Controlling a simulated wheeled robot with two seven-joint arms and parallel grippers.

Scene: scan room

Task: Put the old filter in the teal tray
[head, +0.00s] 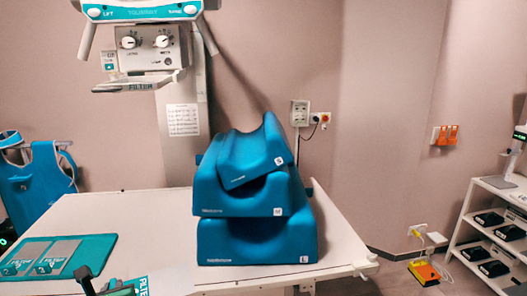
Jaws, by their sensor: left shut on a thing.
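My left gripper (104,284) shows at the bottom edge, low at the left of the table. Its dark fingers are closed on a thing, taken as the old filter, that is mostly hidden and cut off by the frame. Right beside it is a teal piece with white letters (142,286), also cut off; I cannot tell whether it is part of the held thing. The flat teal tray (100,250) lies on the table to the left of and beyond the gripper. Grey plates with white number marks (58,252) lie on it. My right gripper is out of view.
Stacked blue cushions (258,235) stand mid-table on the white table (130,215). The tube head with its FILTER slot (140,86) hangs above the table's far side. A shelf rack (490,235) is at the right. Tabletop between tray and cushions is clear.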

